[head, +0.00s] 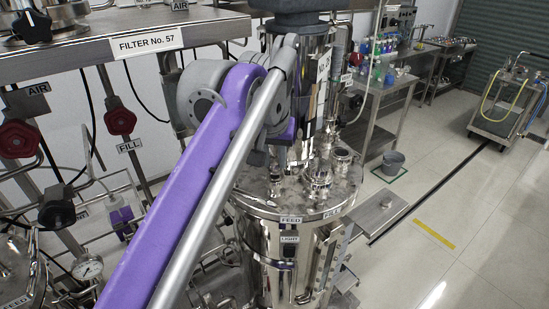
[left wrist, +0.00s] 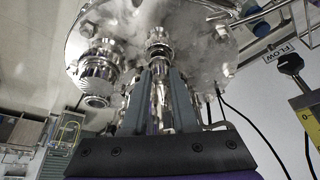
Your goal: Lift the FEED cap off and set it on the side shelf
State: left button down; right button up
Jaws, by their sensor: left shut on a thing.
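The steel vessel (head: 285,203) stands upright in the middle of the head view, with a FEED label (head: 291,219) on its lid's front edge. My left arm reaches over it from the lower left, and its gripper (head: 272,160) is just above the lid, partly hidden by the arm. In the left wrist view the two grey fingers (left wrist: 161,85) are shut on a shiny metal piece (left wrist: 160,100), taken as the FEED cap, in line with a port (left wrist: 158,45) of the lid. Whether it is seated or lifted I cannot tell. A flat steel side shelf (head: 371,222) is right of the vessel. My right gripper is out of view.
The clamped FILL port (head: 318,177) stands close to the right of my left gripper. A tall steel column (head: 318,70) rises behind it. A grey bucket (head: 393,161) is on the floor at the back right. The floor further right is clear up to a trolley (head: 508,115).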

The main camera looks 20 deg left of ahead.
aim_at(275, 163)
pick_arm(q)
notch_tip(275, 163, up, 2)
jog(key=shift+r+p, duration=0.15)
jog(key=shift+p, duration=0.45)
jog(key=shift+w+r+p, duration=0.15)
jog(key=shift+r+p, duration=0.3)
jog(key=shift+r, duration=1.25)
jog(key=shift+s+r, duration=0.1)
jog(key=shift+s, duration=0.1)
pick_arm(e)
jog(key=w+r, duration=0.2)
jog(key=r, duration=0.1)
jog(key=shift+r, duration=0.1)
pick_arm(q)
jog(key=shift+w, duration=0.1)
